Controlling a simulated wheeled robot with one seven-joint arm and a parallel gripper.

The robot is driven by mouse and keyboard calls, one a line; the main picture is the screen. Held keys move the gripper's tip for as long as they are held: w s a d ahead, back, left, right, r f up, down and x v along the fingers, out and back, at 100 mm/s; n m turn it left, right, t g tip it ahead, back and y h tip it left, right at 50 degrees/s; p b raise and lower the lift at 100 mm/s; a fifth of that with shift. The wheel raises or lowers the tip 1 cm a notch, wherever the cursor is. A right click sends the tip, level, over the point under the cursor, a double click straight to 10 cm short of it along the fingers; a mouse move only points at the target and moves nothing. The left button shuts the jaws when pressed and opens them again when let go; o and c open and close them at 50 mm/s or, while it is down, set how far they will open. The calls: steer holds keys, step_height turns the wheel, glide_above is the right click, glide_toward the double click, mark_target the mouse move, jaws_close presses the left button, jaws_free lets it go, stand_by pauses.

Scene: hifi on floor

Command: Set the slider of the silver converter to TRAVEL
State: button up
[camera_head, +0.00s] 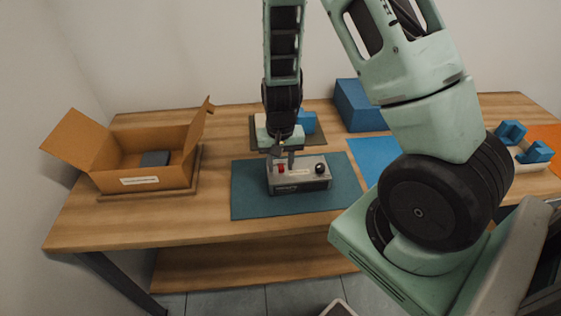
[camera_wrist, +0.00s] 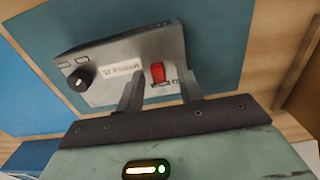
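The silver converter (camera_head: 299,186) lies on a dark teal mat (camera_head: 247,197) on the table; it also shows in the wrist view (camera_wrist: 119,84). Its red slider (camera_wrist: 157,72) sits near one end, with small markings by its slot too small to read. A black knob (camera_wrist: 80,79) is at the other end, and a white label (camera_wrist: 123,68) lies between them. My gripper (camera_wrist: 161,78) is over the slider end, its two fingers apart, with the red slider appearing between them. I cannot tell whether either finger touches it. The slider (camera_head: 281,168) also shows in the head view below my gripper (camera_head: 283,154).
An open cardboard box (camera_head: 140,181) with a dark item inside stands at the left. A blue box (camera_head: 357,104) and a blue mat (camera_head: 375,156) are behind and to the right. A tray with blue blocks (camera_head: 511,131) is at the far right. Bare wood lies in front of the mat.

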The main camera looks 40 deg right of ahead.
mark_target(281, 166)
steer(key=shift+r, duration=0.1)
step_height(281, 166, up, 17)
steer(key=p, duration=0.1)
steer(key=shift+p, duration=0.35)
steer(key=shift+r, duration=0.1)
stand_by(0.5)
steer(key=s+a+r+n+y, duration=0.1)
steer(key=s+a+n, duration=0.3)
steer(key=a, duration=0.4)
steer(key=s+a+r+n, duration=0.2)
steer(key=s+a+n, duration=0.1)
steer(key=a, duration=0.4)
steer(key=s+a+r+n, duration=0.1)
steer(key=s+a+n, duration=0.6)
steer(key=s, duration=0.4)
steer(key=shift+a+n, duration=0.3)
steer(key=shift+a, duration=0.1)
